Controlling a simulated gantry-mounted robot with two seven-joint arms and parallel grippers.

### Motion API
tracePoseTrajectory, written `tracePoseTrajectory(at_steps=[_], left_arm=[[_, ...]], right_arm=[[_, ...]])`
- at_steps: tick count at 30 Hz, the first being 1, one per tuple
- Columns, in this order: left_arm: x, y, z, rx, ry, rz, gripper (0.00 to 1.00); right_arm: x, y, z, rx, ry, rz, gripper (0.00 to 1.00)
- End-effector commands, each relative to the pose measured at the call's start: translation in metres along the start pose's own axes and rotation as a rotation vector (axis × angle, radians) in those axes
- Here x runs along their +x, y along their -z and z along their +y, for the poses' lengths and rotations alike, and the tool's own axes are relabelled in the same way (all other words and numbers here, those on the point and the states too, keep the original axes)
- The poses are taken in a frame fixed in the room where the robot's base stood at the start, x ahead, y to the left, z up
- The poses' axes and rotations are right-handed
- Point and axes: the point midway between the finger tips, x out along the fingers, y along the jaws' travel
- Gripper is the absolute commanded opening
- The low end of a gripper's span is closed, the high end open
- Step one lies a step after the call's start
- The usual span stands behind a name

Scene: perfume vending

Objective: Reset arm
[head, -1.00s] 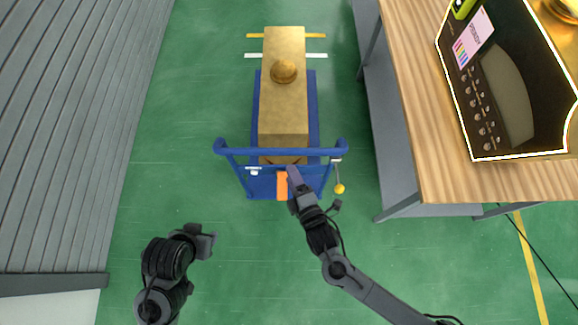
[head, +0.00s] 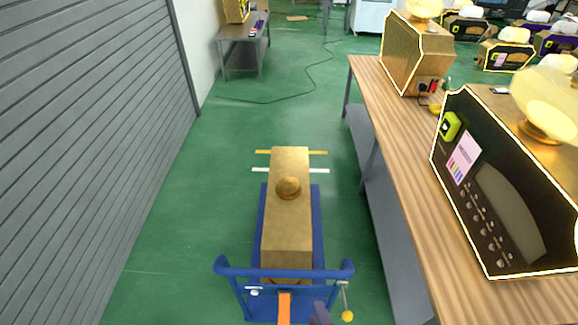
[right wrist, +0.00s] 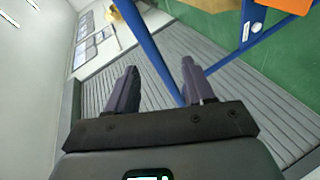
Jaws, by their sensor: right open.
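My right gripper (right wrist: 158,88) is open and empty in the right wrist view, its two dark fingers apart. In the head view only a dark purple tip of it (head: 320,313) shows at the bottom edge, just right of the orange strip (head: 284,307) on the blue cart's front. A blue bar of the cart (right wrist: 152,52) runs behind the fingers in the right wrist view; I cannot tell how close it is. My left gripper is not in view.
The blue cart (head: 284,272) carries a long golden box (head: 287,235) with a round knob. A wooden table (head: 388,140) with black-and-gold perfume machines (head: 505,185) stands right. A grey shutter wall (head: 90,150) is left. Green floor (head: 205,190) between shutter and cart is clear.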

Motion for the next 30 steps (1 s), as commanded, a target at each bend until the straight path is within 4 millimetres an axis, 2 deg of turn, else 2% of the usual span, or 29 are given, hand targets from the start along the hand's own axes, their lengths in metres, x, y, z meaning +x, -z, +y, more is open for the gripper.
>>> tracePoseTrajectory(at_steps=[1,6,9,12,16,21,22,26,30], left_arm=[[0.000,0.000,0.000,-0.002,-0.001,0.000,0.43],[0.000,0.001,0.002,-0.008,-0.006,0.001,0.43],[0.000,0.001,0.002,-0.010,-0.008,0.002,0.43],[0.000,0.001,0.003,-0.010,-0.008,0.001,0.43],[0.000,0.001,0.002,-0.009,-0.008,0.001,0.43],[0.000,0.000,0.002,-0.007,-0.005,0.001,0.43],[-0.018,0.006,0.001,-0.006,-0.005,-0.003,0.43],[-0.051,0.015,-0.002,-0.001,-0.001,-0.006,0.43],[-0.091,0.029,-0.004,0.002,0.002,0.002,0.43]], right_arm=[[-0.010,-0.017,0.008,0.106,0.052,-0.048,0.53],[-0.048,-0.066,0.023,0.469,0.247,-0.214,0.53],[-0.078,-0.089,0.029,0.666,0.350,-0.342,0.53],[-0.105,-0.104,0.035,0.827,0.420,-0.471,0.53],[-0.135,-0.111,0.037,0.990,0.485,-0.637,0.53],[-0.165,-0.110,0.017,1.208,0.535,-0.871,0.53],[-0.170,-0.104,0.036,1.203,0.533,-0.862,0.53],[-0.181,-0.094,0.068,1.199,0.535,-0.859,0.53],[-0.193,-0.083,0.104,1.198,0.535,-0.858,0.53]])
